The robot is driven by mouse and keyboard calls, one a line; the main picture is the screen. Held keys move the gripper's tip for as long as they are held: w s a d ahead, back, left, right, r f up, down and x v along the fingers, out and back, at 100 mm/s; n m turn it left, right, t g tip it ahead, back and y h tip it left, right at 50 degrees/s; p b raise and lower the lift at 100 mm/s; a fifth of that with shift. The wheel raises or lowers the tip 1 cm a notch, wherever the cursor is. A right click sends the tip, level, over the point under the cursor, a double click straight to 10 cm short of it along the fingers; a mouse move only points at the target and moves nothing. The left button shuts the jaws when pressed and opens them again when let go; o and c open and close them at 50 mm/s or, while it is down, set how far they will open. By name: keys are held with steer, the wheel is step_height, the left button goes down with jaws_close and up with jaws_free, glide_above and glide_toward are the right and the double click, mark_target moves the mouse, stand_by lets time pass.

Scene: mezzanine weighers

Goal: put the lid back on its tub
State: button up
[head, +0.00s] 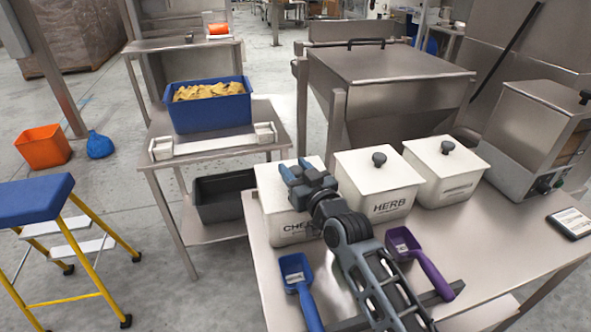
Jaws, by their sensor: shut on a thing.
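A white tub (286,226) stands at the left of the steel table, its label starting "CHE" and partly hidden by my arm. A white lid (268,178) is at its top. I cannot tell whether it is fully seated or slightly above the rim.
A blue scoop (298,285) and a purple scoop (420,262) lie either side of my arm. A steel machine (530,135) stands at the right, near a dark flat device (570,223). A blue crate (210,108) of yellow pieces sits on the left bench.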

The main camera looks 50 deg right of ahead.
steer(key=shift+f, duration=0.1)
steer(key=o, duration=1.1)
steer(key=b+v, duration=0.2)
steer(key=v, duration=1)
